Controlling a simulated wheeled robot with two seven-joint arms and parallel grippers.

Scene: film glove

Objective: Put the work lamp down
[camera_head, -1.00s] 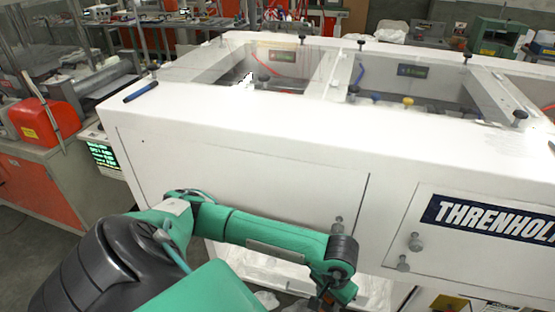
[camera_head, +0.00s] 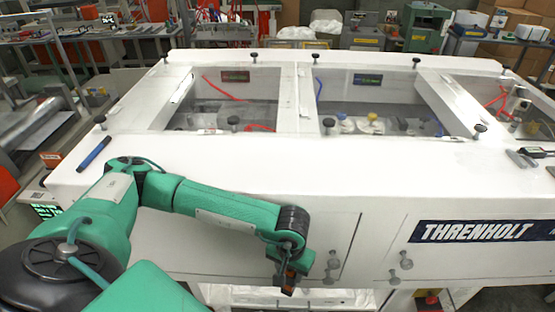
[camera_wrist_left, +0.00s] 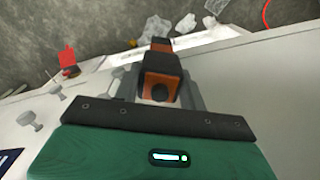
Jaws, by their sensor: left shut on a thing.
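My left gripper (camera_head: 289,277) hangs at the end of the green arm, just in front of the white machine's front panel. In the left wrist view the left gripper (camera_wrist_left: 161,92) is shut on the work lamp (camera_wrist_left: 160,68), an orange and black block held between grey fingers. The lamp shows only as a small dark and orange piece in the head view (camera_head: 287,284). It is held in the air, below the level of the machine's top. My right gripper is not in view.
The white machine's top (camera_head: 330,152) has a clear front strip. A blue pen (camera_head: 94,153) lies at its left and flat grey tools (camera_head: 522,158) at its right. Knobs (camera_head: 333,262) stick out of the front panel. Open wells behind hold wires.

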